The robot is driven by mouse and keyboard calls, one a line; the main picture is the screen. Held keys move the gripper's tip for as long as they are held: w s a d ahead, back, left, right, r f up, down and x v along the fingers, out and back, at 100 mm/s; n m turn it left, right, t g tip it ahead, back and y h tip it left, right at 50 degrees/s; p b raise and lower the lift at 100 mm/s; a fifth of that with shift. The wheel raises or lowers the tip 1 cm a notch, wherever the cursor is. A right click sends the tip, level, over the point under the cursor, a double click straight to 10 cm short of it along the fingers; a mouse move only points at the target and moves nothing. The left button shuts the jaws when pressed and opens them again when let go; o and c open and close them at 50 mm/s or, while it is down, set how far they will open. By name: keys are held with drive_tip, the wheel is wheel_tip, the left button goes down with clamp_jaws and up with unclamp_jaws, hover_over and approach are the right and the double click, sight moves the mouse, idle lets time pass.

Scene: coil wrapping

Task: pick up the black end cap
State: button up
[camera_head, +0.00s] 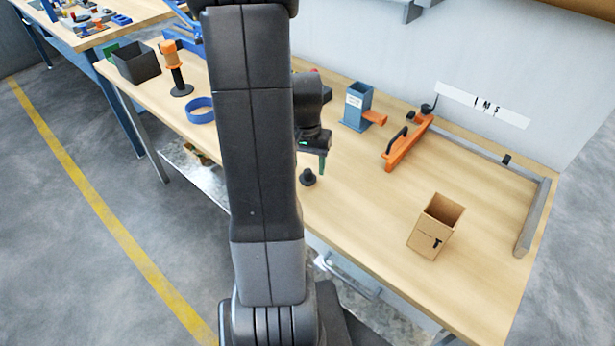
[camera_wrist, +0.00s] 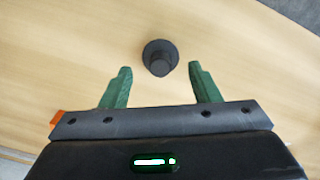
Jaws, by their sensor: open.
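The black end cap (camera_head: 308,178) stands on the wooden workbench near its front edge, just below my gripper (camera_head: 313,165) in the head view. In the wrist view the end cap (camera_wrist: 160,58) shows as a round dark flange with a narrower stub. My gripper (camera_wrist: 160,84) is open and empty, with its two green fingers apart. The end cap lies just beyond the fingertips, roughly centred between them, and no finger appears to touch it. My arm hides part of the bench in the head view.
A cardboard box (camera_head: 432,232) stands to the right. An orange tool (camera_head: 405,146) and a blue-grey holder (camera_head: 357,106) are behind. A blue ring (camera_head: 200,110), an orange-topped stand (camera_head: 176,70) and a dark bin (camera_head: 136,63) are to the left. Bench around the end cap is clear.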

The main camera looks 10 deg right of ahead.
sight(308, 170)
drive_tip(key=shift+f, duration=1.8)
drive_tip(key=shift+c, duration=0.5)
drive_tip(key=c, duration=0.7)
